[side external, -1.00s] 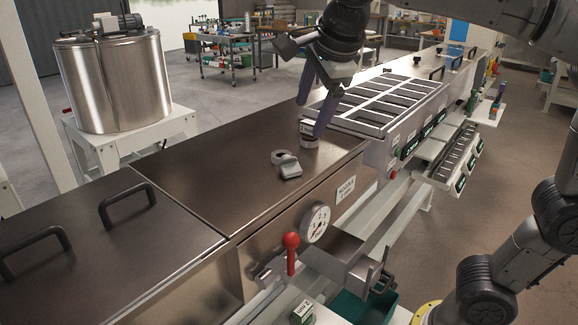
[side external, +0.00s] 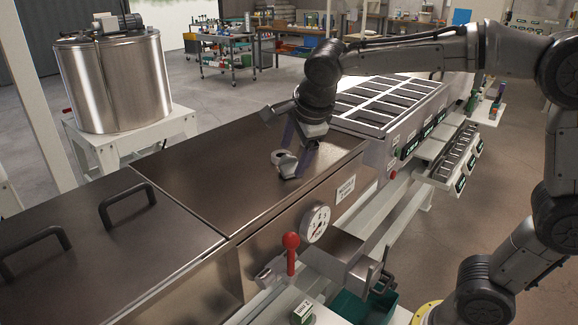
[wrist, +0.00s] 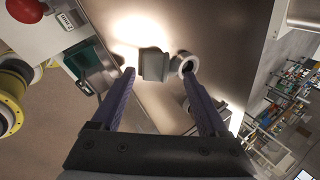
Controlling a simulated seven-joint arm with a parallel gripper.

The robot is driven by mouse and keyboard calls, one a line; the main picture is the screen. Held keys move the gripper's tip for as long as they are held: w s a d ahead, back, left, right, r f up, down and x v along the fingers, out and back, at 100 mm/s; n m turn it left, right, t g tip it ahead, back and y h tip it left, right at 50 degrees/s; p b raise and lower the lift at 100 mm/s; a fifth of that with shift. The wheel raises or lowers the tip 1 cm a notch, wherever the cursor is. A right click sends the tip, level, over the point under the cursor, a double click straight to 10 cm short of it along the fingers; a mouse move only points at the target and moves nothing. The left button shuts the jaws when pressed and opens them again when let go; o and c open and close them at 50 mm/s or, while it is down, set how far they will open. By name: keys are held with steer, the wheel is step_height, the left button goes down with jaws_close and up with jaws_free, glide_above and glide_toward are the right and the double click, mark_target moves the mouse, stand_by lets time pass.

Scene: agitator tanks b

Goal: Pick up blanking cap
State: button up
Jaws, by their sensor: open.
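On the brown steel tank lid (side external: 200,175) lie a pale ring-like piece (side external: 281,156) and a small grey block-shaped piece (side external: 289,168), close together. Which of them is the blanking cap I cannot tell for certain. My gripper (side external: 295,160) points down over them, its purple fingers apart and empty. In the wrist view the grey block (wrist: 154,64) shows between the fingertips of my gripper (wrist: 158,71). The ring (wrist: 184,63) shows at the right fingertip; whether they touch is unclear. A labelled piece (wrist: 208,112) is partly hidden behind the right finger.
A red-knobbed lever (side external: 291,241) and a round gauge (side external: 315,224) are on the tank's front. A slotted tray (side external: 390,100) lies behind my gripper. Two black handles (side external: 127,206) stand on the left lid. The lid left of the pieces is clear.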

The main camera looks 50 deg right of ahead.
steer(key=shift+x, duration=0.8)
steer(key=shift+c, duration=0.3)
jaws_close()
steer(key=shift+r, duration=0.15)
